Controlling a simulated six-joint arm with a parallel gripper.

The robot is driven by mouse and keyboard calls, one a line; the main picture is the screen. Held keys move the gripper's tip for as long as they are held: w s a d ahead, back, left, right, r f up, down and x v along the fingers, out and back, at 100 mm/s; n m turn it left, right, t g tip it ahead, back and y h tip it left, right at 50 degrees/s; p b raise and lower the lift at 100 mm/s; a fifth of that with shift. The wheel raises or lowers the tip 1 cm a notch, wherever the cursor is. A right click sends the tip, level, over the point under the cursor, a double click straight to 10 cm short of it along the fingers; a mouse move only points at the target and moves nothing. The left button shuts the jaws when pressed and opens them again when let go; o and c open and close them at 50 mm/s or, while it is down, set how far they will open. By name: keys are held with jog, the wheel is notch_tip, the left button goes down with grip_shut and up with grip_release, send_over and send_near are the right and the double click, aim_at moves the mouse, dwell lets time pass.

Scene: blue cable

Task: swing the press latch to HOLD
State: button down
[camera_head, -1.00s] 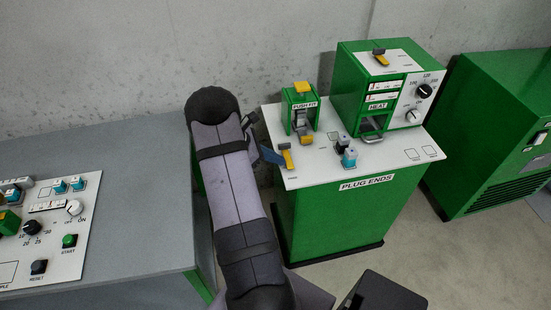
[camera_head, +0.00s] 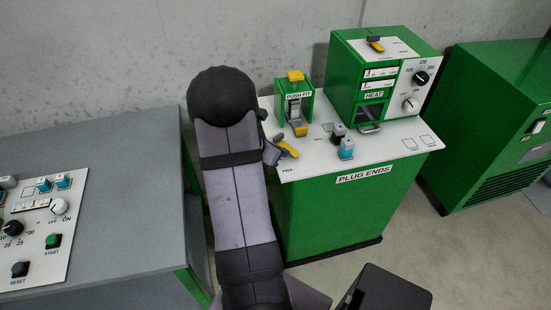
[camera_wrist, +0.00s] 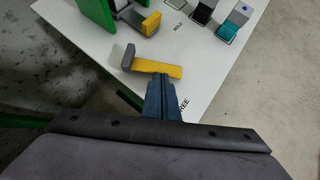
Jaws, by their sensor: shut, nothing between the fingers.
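The press latch is a yellow bar with a grey block at one end, lying on the white top of the plug-ends bench. It shows in the head view (camera_head: 287,147) and the wrist view (camera_wrist: 158,69). In the wrist view its yellow end points right, between the HOLD label (camera_wrist: 178,27) and the FREE label (camera_wrist: 184,105). My gripper (camera_wrist: 163,80) is shut and empty, its blue fingertips at the near edge of the yellow bar. Whether they touch cannot be told. My arm hides most of the gripper in the head view.
The green PUSH FIT press (camera_head: 294,100) with a yellow handle stands just behind the latch. Dark and blue plug blocks (camera_head: 346,148) sit to its right, near the HEAT box (camera_head: 372,85). A grey table (camera_head: 130,165) with a control panel is at left.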

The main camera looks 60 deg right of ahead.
aim_at(294, 150)
jog(key=s+d+n+t+b, duration=0.1)
jog(key=n+b, duration=0.1)
jog(key=b, duration=0.1)
jog(key=s+f+n+t+b, duration=0.1)
jog(key=b, duration=0.2)
jog(key=shift+d+n+t, duration=0.35)
jog(key=shift+n+t, duration=0.05)
jog(key=n+t+b, duration=0.1)
jog(key=d+n+t+b, duration=0.1)
jog(key=b, duration=0.1)
jog(key=shift+s+d+r+n, duration=0.15)
jog(key=shift+s+d+n, duration=0.15)
jog(key=shift+s, duration=0.1)
jog(key=shift+s+d+r+n+t+y+b, duration=0.1)
jog(key=shift+d+n+t+y+b, duration=0.4)
jog(key=shift+n+b, duration=0.45)
jog(key=shift+d+r+n+t+y, duration=0.15)
jog(key=shift+d+n+t+y, duration=0.35)
jog(key=shift+n+t, duration=0.5)
jog(key=shift+d+r+n, duration=0.1)
jog(key=shift+d+n, duration=0.15)
jog(key=shift+d, duration=0.35)
